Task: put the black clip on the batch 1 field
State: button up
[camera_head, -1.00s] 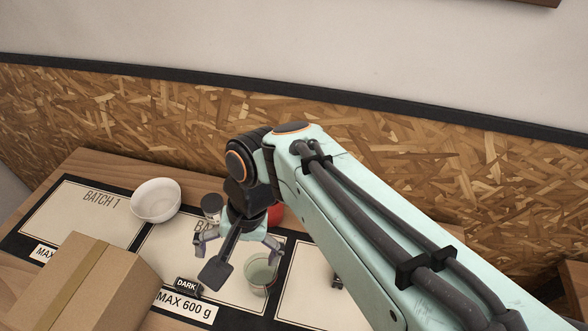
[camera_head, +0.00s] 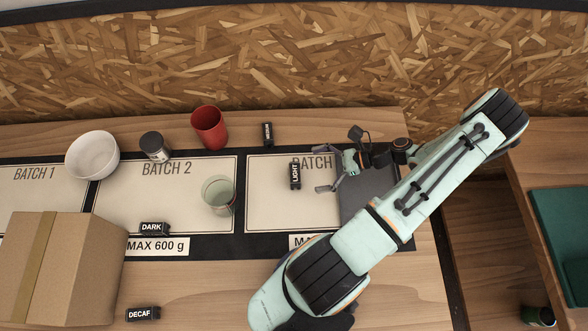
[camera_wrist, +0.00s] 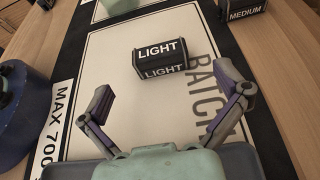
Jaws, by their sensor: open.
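Several small black labelled pieces are in view; I cannot tell which one is the black clip. The LIGHT piece (camera_head: 295,175) lies on the third field (camera_head: 265,210); it also shows in the wrist view (camera_wrist: 160,58). The MEDIUM piece (camera_head: 268,134) is behind that field. The DARK piece (camera_head: 154,229) is at the front edge of the batch 2 field (camera_head: 125,205). The DECAF piece (camera_head: 143,314) is on the wood in front. The batch 1 field (camera_head: 45,196) is at far left, partly out of frame. My gripper (camera_head: 321,169) is open and empty, facing LIGHT.
A white bowl (camera_head: 92,155) overlaps the batch 1 field's right corner. A cardboard box (camera_head: 85,265) hides part of its front. A dark jar (camera_head: 154,146), red cup (camera_head: 209,128) and greenish glass (camera_head: 218,195) stand around batch 2. A grey slab (camera_head: 365,200) is at right.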

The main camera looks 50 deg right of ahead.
jog(key=x, duration=0.6)
jog(key=shift+w+a, duration=0.15)
jog(key=c, duration=0.9)
jog(key=shift+c, duration=0.3)
notch_tip(320, 180, up, 10)
jog(key=shift+f, duration=0.1)
jog(key=w+a+r+n, duration=0.1)
jog(key=w+a+r, duration=0.6)
jog(key=r, duration=0.4)
jog(key=w+a+r+g+y, duration=0.1)
jog(key=w+a+r, duration=0.7)
jog(key=r, duration=0.3)
jog(key=shift+w+a+r+n+g, duration=0.2)
jog(key=shift+w+a+n+g, duration=0.15)
jog(key=shift+w, duration=0.3)
